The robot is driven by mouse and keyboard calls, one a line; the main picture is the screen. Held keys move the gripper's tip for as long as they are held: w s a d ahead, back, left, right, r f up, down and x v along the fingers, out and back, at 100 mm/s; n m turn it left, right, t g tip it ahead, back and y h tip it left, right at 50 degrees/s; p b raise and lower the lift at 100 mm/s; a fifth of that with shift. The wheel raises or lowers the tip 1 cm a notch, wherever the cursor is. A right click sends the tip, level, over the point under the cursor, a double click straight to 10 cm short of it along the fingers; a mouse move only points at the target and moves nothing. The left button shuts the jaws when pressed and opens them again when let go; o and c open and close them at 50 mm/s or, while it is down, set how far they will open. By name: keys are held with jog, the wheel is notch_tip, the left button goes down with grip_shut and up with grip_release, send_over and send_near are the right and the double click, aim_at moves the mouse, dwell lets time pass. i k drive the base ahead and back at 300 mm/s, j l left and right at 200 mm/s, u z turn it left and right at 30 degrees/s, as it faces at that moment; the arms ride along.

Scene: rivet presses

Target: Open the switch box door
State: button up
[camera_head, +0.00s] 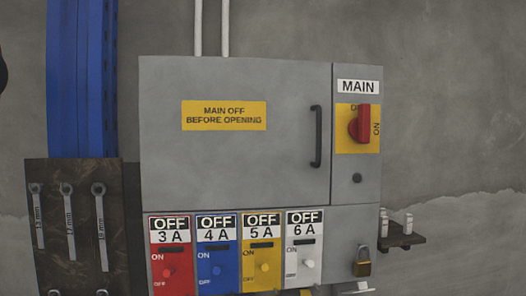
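The switch box door (235,160) is a grey panel filling the upper left of the grey switch box. It looks shut, flush with the box. It bears a yellow label (224,115) reading "MAIN OFF BEFORE OPENING". A dark vertical bar handle (317,136) is near its right edge. Right of the door, the red main switch knob (363,124) sits on a yellow plate under a "MAIN" label. The knob stands upright and partly covers the "OFF" lettering; "ON" is to its right. My gripper is not in view.
Below the door are red, blue, yellow and white breaker panels (219,258), with "OFF" signs. A brass padlock (362,262) hangs at lower right. A wrench board (80,220) is at left, and a small shelf (404,238) at right. Space before the door looks clear.

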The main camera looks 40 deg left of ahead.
aim_at(216, 133)
jog(key=u, duration=1.75)
